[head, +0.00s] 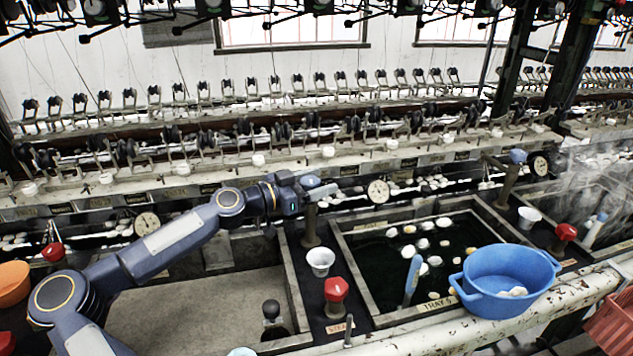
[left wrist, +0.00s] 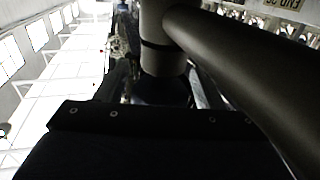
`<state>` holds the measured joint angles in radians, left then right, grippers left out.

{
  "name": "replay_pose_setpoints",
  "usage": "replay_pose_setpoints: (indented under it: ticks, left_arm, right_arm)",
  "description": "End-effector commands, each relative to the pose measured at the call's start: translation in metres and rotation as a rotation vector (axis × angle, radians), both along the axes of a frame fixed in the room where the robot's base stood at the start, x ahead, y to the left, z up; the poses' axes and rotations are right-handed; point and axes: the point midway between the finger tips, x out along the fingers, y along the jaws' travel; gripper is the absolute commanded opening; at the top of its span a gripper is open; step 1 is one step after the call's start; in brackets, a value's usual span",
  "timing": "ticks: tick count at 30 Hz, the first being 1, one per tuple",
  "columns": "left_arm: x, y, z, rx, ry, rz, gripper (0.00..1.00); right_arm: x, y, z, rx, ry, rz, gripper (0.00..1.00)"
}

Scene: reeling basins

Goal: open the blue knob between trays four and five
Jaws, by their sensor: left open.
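My left arm reaches in from the left in the head view. Its gripper (head: 318,190) is open at the top of a brown upright pipe (head: 311,228) between the drained tray on the left (head: 190,305) and the tray labelled TRAY 5 (head: 437,304). A blue knob (head: 310,181) shows at that pipe's top, right at the fingers and partly covered. I cannot tell whether they touch it. In the left wrist view the brown pipe (left wrist: 240,65) fills the upper right, close to the camera; the fingertips are not clear there. My right gripper is not in view.
A similar pipe with a blue knob (head: 517,156) stands right of tray five. A red knob (head: 336,289) and a white cup (head: 320,262) sit on the divider below the left gripper. A blue basin (head: 505,280) rests on the front edge. Reeling machinery runs behind.

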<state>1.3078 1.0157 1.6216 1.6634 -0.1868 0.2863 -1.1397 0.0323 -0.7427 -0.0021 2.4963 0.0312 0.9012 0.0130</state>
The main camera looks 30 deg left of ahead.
Motion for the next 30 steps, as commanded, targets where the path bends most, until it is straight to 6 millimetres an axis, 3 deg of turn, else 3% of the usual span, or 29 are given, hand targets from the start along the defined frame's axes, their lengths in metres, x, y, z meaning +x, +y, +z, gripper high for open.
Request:
replay_pose_setpoints:
  ticks: [5,15,23,30]
  left_arm:
    - [0.0,0.0,0.0,0.0,0.0,0.0,0.6]
    - [0.0,0.0,0.0,0.0,0.0,0.0,0.18]
    - [0.0,0.001,-0.001,0.001,0.0,0.03,0.18]
    - [0.0,0.002,-0.003,0.008,-0.001,0.155,0.18]
  right_arm:
    - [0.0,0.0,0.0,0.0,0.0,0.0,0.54]
    - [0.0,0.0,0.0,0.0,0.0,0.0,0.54]
    - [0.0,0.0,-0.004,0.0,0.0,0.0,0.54]
    - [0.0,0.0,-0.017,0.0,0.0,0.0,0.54]
